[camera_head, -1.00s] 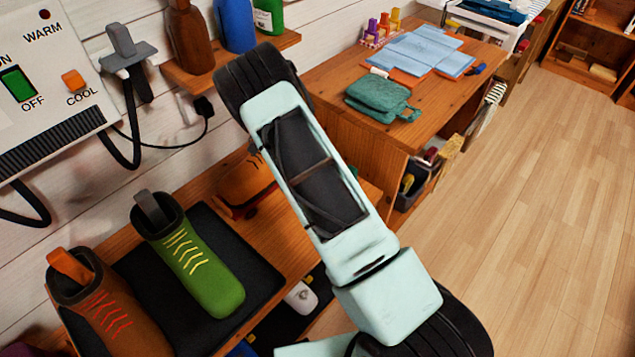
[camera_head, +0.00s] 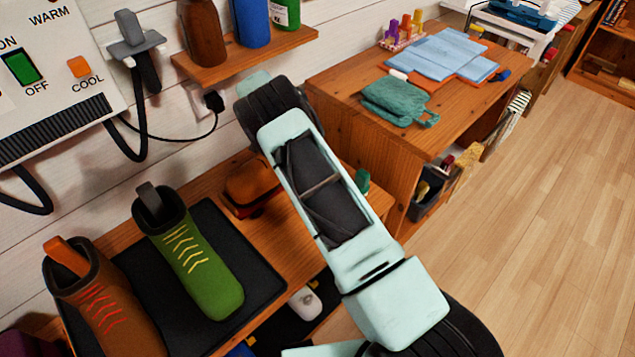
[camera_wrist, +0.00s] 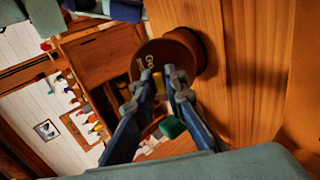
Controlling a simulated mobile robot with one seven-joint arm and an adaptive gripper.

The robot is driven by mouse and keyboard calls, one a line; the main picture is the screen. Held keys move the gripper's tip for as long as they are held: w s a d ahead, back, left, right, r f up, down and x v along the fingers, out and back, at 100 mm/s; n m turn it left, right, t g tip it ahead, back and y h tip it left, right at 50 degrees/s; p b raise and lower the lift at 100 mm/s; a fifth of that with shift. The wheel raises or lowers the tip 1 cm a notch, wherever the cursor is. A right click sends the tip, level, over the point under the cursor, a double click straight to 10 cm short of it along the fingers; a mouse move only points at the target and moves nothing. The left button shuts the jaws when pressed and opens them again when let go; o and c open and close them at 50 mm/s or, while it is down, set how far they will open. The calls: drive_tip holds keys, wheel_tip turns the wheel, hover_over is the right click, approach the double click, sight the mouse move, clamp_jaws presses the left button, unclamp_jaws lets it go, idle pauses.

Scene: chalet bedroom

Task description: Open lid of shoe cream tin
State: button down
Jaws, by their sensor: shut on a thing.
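The shoe cream tin (camera_wrist: 150,56) is round and dark brown with gold lettering on its face. In the wrist view it is at the upper middle, against a wooden surface. My gripper (camera_wrist: 160,78) has its two fingertips at the tin's lower edge and is shut on it. A second round brown edge (camera_wrist: 192,46) shows behind the lettered face; I cannot tell whether the lid is ajar. In the head view my arm hides the tin and the fingertips.
A wooden bench (camera_head: 215,178) carries a black mat (camera_head: 262,280) with a green shoe (camera_head: 205,275) and a brown shoe (camera_head: 105,300). An orange-brown object (camera_head: 250,185) lies beside my arm. A small green thing (camera_head: 362,181) shows right of it. A desk (camera_head: 345,85) stands behind.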

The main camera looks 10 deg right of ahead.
idle(0.3)
drive_tip(key=c, duration=2)
unclamp_jaws()
drive_tip(key=shift+o, duration=0.2)
drive_tip(key=shift+r+p, duration=0.15)
drive_tip(key=shift+p, duration=0.25)
